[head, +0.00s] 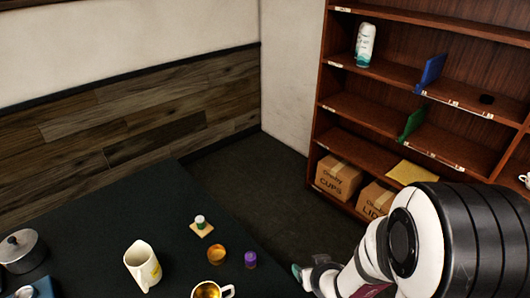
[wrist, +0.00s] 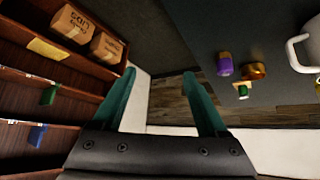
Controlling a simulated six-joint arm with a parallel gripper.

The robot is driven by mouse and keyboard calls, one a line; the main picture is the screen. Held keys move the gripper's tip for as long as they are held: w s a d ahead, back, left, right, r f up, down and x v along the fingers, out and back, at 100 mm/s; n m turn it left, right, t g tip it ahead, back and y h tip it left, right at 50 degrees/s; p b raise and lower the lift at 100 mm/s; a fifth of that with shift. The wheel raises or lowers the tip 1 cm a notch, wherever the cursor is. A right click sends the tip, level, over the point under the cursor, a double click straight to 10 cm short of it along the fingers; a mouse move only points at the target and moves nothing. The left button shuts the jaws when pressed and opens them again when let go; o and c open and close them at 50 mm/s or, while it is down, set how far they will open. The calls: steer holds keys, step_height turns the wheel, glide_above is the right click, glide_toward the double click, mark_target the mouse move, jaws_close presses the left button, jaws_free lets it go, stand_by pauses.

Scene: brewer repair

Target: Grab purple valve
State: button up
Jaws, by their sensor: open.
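The purple valve (head: 250,259) is a small purple-topped piece standing on the dark table (head: 120,220), just right of an amber cup. It also shows in the wrist view (wrist: 225,64), to the right of my gripper's fingers. My gripper (wrist: 152,88) is open and empty, its two green fingers apart. In the head view only a green tip of it (head: 297,271) shows near the table's right edge, to the right of the valve and apart from it.
An amber cup (head: 217,253), a green-topped piece on a small wooden square (head: 201,227), a white pitcher (head: 142,265) and a mug of amber liquid (head: 208,290) stand near the valve. A shelf (head: 385,105) with boxes stands at right.

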mark_target(253, 260)
steer(key=a+f+n+y, duration=0.1)
steer(key=a, duration=0.1)
steer(key=a+f+n+t+y, duration=0.1)
steer(key=a, duration=0.1)
steer(key=w+a+f+n+t+y, duration=0.1)
steer(key=a+f, duration=0.1)
steer(key=shift+w+y, duration=0.1)
steer(key=shift+y, duration=0.3)
steer(key=a+y, duration=0.1)
steer(key=s+a+n, duration=0.1)
steer(key=a+t+y, duration=0.1)
steer(key=shift+s+a+f+n+y, duration=0.2)
steer(key=shift+s+n+y, duration=0.1)
steer(key=shift+n, duration=0.1)
steer(key=shift+a, duration=0.35)
steer(key=x, duration=0.7)
steer(key=shift+w+a, duration=0.1)
steer(key=shift+r, duration=0.1)
jaws_close()
